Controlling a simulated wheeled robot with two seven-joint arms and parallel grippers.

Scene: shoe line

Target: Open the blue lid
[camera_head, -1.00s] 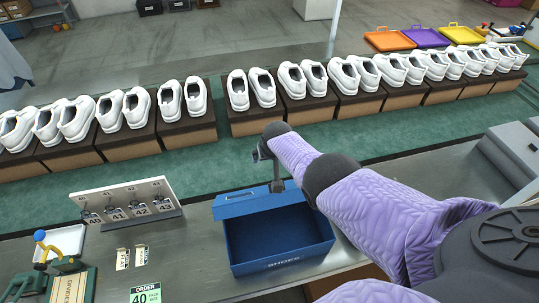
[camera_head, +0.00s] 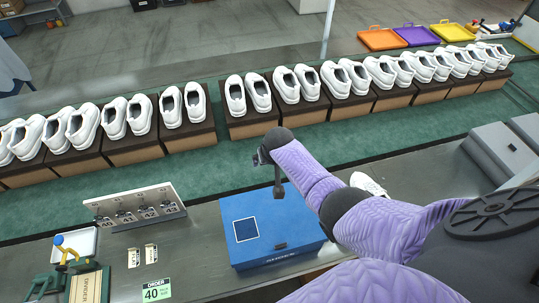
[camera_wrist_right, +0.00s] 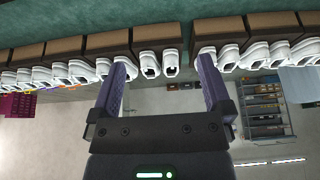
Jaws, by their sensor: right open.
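The blue shoe box stands on the grey table in the head view. Its blue lid (camera_head: 262,212) now lies flat over the top, with a white-outlined square at its left and a small dark mark near its front edge. The inside is hidden. My right gripper (camera_head: 277,185) is above the lid's back edge; I cannot tell whether it touches. In the right wrist view its two purple fingers (camera_wrist_right: 162,66) are wide apart with nothing between them. My left gripper is not in view.
A grey board with numbered tags (camera_head: 135,207) stands left of the box. An order 40 card (camera_head: 157,290) lies in front of it. A white shoe (camera_head: 369,184) shows behind my right arm. Rows of white shoes on brown boxes line the green belt (camera_head: 200,172).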

